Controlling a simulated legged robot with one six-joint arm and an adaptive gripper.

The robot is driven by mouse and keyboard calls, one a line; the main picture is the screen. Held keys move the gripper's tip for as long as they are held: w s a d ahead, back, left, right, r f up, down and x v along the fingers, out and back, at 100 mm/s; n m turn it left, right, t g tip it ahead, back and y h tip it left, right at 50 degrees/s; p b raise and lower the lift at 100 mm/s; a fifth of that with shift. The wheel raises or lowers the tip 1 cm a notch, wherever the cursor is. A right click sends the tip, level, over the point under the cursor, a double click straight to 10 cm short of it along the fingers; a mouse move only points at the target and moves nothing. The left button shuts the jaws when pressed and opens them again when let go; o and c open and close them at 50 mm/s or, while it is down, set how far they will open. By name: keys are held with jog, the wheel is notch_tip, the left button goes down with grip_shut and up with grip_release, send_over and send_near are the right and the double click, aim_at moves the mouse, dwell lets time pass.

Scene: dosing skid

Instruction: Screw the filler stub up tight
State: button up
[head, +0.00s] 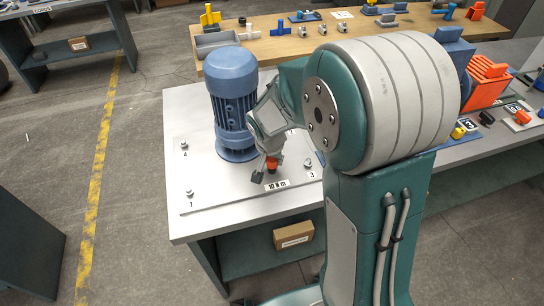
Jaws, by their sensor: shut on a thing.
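A red-orange piece, which I take to be the filler stub (272,162), stands at the front of the pale plate on the bench, just behind the "10 N m" label. My gripper (265,170) reaches down to it and is shut on it. A dark fingertip shows at its left. The fingers and wrist hide most of the stub, so its thread and how far it is seated cannot be seen.
A tall blue motor (233,105) stands on the plate (205,187) close behind my gripper. Bolts stand at the plate's corners, numbered 1, 3 and 4. A wooden bench (350,27) with small parts lies behind. The plate's front left is clear.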

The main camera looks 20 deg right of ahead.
jog(key=shift+f, duration=0.2)
jog(key=o, duration=1)
jog(key=v, duration=1.2)
